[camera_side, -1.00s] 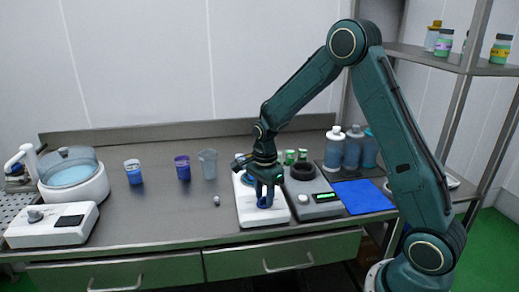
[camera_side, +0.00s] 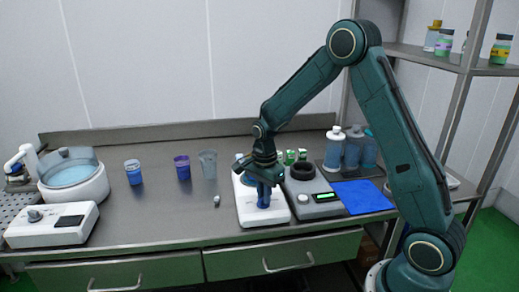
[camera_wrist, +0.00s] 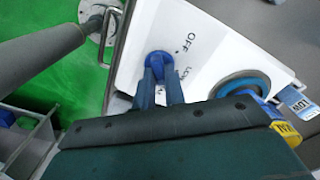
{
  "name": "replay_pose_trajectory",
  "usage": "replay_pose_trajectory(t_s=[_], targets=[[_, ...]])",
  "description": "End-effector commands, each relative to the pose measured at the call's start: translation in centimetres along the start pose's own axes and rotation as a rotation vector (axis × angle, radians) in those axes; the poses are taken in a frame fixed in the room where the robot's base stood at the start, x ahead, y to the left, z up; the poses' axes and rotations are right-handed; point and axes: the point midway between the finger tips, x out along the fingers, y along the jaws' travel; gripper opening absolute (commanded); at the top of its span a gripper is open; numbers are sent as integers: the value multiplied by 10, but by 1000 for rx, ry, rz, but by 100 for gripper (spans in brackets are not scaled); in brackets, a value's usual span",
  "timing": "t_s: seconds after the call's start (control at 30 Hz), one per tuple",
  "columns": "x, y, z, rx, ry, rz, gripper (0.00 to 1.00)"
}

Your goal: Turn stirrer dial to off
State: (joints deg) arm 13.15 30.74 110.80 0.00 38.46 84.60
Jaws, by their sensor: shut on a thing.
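The white stirrer unit (camera_side: 249,213) stands mid-bench, below my gripper in the side view. In the wrist view its white panel (camera_wrist: 150,20) carries the printed words OFF and LOW beside a blue dial (camera_wrist: 158,56). My gripper (camera_wrist: 159,70) points down, its blue fingers shut on the dial. In the side view my gripper (camera_side: 264,203) covers the dial. Part of the dial is hidden by the fingers, and I cannot tell which mark it points to.
A grey device with a green display (camera_side: 323,197) stands close on the right, then a blue mat (camera_side: 361,196). Cups (camera_side: 183,168) and a small grey item (camera_side: 217,200) are to the left. A round blue-rimmed part (camera_wrist: 240,84) is near the gripper in the wrist view.

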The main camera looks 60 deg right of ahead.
Motion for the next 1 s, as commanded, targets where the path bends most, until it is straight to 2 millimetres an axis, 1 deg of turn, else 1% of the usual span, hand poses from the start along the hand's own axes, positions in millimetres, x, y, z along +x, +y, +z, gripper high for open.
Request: replay_pose_trajectory(t_s=[0.27, 1.0], targets=[[0, -1, 0, -213, 0, 0, 0], [-1, -3, 2, -914, 0, -1, 0]])
